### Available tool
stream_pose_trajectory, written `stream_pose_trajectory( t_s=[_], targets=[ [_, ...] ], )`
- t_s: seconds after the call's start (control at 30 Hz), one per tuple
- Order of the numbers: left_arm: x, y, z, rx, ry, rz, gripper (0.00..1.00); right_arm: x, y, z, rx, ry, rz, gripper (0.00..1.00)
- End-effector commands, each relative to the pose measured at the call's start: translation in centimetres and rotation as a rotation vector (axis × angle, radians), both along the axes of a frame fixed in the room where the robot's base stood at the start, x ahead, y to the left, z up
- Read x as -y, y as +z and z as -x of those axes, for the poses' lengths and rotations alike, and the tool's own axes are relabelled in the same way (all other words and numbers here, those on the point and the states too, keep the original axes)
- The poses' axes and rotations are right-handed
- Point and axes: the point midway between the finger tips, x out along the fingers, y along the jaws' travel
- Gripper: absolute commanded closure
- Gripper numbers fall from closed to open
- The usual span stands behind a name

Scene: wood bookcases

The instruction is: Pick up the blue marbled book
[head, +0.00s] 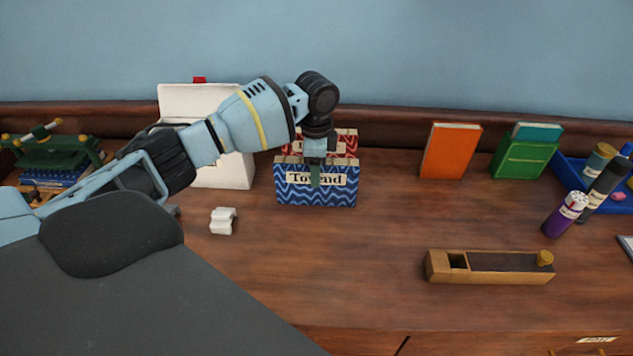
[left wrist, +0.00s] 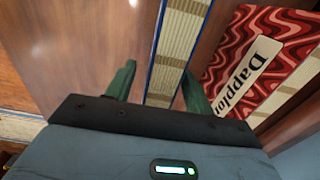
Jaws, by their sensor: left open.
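The blue marbled book (head: 290,192) stands upright on the wooden desk, its wavy patterned face and a cream label toward the head view. My left gripper (head: 316,178) points down over its top edge, with a green finger in front of the label. In the left wrist view the book's cream page edge with blue borders (left wrist: 181,40) runs down between the two green fingers of the left gripper (left wrist: 158,88). The fingers are apart, with a visible gap on the left finger's side. My right gripper is not in view.
A red marbled book (head: 345,142) stands close behind, also in the left wrist view (left wrist: 268,42). A white box (head: 237,172) is left, a small white object (head: 223,220) front left. Desk between is clear.

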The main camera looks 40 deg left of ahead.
Motion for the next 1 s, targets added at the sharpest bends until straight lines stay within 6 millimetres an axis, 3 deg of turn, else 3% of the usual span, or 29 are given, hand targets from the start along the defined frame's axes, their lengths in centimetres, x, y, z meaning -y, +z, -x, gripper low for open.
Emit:
stream_pose_trajectory(
  t_s=[0.23,0.63,1.0],
  targets=[
    [0.03,-0.12,-0.03,0.001,-0.001,0.000,0.47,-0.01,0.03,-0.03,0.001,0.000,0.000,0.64],
    [0.03,-0.11,-0.03,0.001,-0.001,0.000,1.00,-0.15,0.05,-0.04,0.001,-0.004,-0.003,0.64],
    [0.04,0.17,-0.09,0.004,-0.001,0.001,1.00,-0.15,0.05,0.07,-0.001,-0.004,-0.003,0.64]
  ],
)
